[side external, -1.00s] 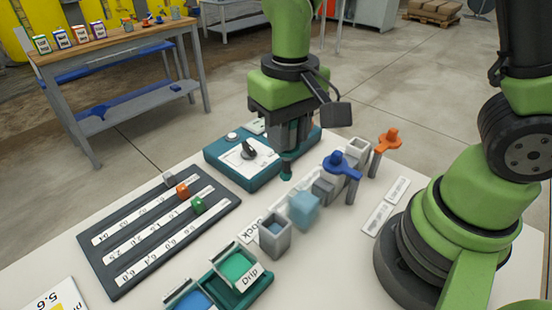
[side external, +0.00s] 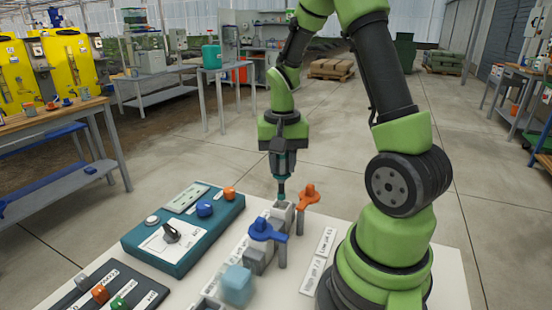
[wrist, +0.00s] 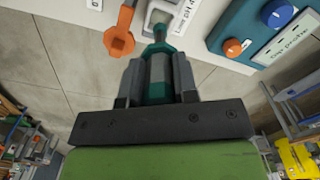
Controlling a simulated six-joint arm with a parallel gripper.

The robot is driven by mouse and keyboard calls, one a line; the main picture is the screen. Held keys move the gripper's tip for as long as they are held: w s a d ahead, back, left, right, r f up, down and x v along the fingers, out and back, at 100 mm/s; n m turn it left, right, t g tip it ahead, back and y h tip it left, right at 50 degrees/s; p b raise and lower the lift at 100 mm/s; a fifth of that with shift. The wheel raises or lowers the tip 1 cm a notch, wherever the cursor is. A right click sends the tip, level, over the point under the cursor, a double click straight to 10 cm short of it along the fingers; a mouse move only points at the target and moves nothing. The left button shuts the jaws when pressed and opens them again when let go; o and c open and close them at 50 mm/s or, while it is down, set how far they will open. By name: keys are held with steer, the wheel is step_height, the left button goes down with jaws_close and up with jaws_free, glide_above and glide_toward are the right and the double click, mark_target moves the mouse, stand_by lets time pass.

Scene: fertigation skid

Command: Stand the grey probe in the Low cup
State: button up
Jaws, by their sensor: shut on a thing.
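My gripper (side external: 283,165) is shut on the probe, which points straight down. The probe (wrist: 158,68) has a grey middle and teal ends in the wrist view, held between both fingers. Its dark tip (side external: 281,188) is at the mouth of a square grey cup (side external: 284,212) at the far end of the row. That cup also shows in the wrist view (wrist: 150,16), right by the tip. I cannot tell whether the tip is inside the rim.
An orange-handled valve (side external: 307,194) stands close right of the far cup. A blue-handled valve (side external: 266,231) stands in front. A translucent blue block (side external: 236,285) is nearer. The teal control box (side external: 185,232) lies left.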

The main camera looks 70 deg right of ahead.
mark_target(281, 199)
steer(key=shift+f, duration=3.6)
steer(key=o, duration=1.1)
steer(key=shift+c, duration=0.2)
steer(key=shift+r, duration=3.5)
